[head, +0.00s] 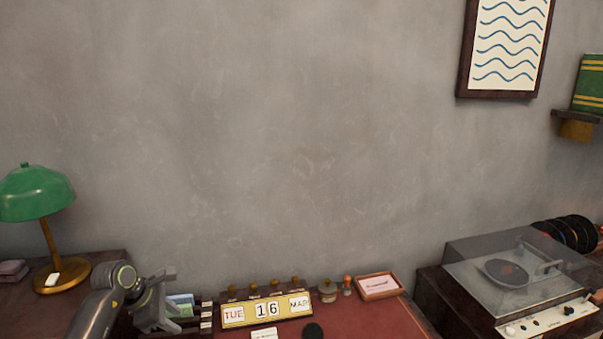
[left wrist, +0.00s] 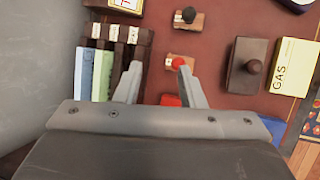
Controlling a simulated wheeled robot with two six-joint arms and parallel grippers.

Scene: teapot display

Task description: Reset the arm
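My left gripper (head: 166,300) is raised over the left end of the desk, beside a card holder (head: 182,305). In the left wrist view my left gripper (left wrist: 158,68) has its two fingers apart with nothing held between them. Below it are the card holder (left wrist: 103,72) with blue and green cards, and a small wooden stamp with a red knob (left wrist: 180,62), close by the right fingertip. I cannot tell any contact there. My right gripper is not in view.
The red desk top (head: 350,322) holds a block calendar (head: 266,310) and a small pink-topped tray (head: 379,286). A green lamp (head: 38,193) stands at left, a record player (head: 515,272) at right.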

